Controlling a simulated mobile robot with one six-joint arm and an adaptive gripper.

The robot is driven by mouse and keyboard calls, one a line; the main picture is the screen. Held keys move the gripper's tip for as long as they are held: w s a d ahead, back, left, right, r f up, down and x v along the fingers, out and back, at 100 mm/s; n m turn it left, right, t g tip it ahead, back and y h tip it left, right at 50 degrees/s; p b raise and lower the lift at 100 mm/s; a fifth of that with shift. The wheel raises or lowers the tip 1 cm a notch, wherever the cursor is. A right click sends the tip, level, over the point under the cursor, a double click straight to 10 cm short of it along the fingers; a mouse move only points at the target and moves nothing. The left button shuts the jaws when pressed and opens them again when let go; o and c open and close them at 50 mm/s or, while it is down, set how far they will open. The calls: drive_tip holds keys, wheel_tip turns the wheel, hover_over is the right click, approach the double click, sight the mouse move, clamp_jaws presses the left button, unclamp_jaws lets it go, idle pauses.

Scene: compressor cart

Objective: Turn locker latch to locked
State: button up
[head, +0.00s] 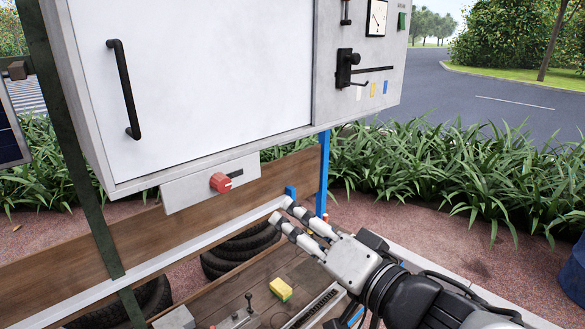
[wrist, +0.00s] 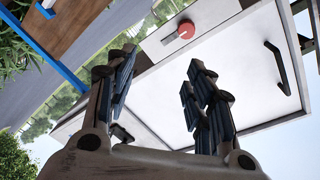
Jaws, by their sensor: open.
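The locker (head: 200,75) is a white box with a closed flat door and a black bar handle (head: 124,90). Below the door, a small pale plate carries a red knob latch (head: 220,182) with a short dark mark to its right. The red latch also shows in the wrist view (wrist: 186,30), beyond my fingers near the top. My gripper (head: 281,213) is open and empty, to the right of the latch and a little lower, apart from it. In the wrist view my gripper (wrist: 158,85) has its two dark fingers spread wide.
A control panel with a black lever (head: 347,68) and a gauge (head: 377,17) is right of the door. A blue post (head: 323,175) stands close behind my gripper. Below lie a wooden deck with a yellow block (head: 280,290) and black tires (head: 240,250).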

drive_tip(key=s+a+r+g+y, duration=0.1)
drive_tip(key=s+a+y, duration=0.1)
drive_tip(key=p, duration=0.5)
approach(225, 186)
drive_tip(key=x, duration=0.9)
drive_tip(key=shift+w+a, duration=0.2)
drive_tip(key=c, duration=1.1)
